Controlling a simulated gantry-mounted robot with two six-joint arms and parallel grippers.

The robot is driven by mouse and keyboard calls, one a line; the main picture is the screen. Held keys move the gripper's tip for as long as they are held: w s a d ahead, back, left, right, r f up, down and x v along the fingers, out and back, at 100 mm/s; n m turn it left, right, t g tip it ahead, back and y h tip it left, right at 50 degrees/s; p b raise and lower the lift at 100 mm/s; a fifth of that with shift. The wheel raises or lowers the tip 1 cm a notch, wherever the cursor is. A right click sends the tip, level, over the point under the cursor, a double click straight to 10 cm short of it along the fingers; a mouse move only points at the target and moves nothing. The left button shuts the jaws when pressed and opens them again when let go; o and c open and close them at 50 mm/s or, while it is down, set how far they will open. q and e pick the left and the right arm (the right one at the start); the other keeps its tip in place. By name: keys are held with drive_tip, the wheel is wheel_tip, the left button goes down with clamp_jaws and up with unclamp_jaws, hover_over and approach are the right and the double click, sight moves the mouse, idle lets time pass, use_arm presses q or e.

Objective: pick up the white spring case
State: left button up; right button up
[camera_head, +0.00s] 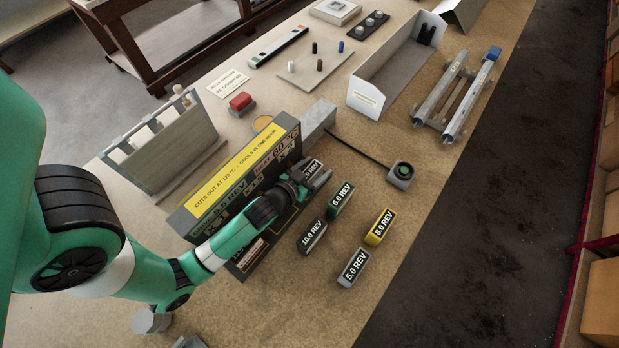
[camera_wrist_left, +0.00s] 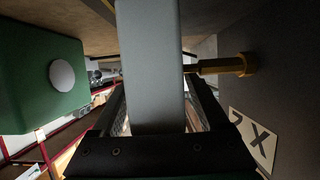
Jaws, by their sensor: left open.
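The white spring case (camera_head: 313,166) shows in the head view as a pale block with a dark "REV" label, partly hidden by my left gripper (camera_head: 313,183). In the left wrist view a pale grey-white block (camera_wrist_left: 150,62) fills the space between the fingers of my left gripper (camera_wrist_left: 155,100), which stand open on either side of it. I cannot tell whether either finger touches it. A green 6.0 REV case (camera_head: 341,199) stands close by and shows at the left of the wrist view (camera_wrist_left: 38,85). My right gripper is not in view.
Black 10.0 (camera_head: 312,237), yellow 8.0 (camera_head: 379,227) and grey 5.0 REV (camera_head: 353,267) cases stand in front. A dark unit with a yellow sign (camera_head: 240,172) stands close behind my gripper. A rod (camera_head: 355,153) and round-topped block (camera_head: 401,173) lie to the right.

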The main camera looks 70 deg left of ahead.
use_arm(q)
clamp_jaws()
drive_tip(key=shift+r, duration=0.1)
idle(0.3)
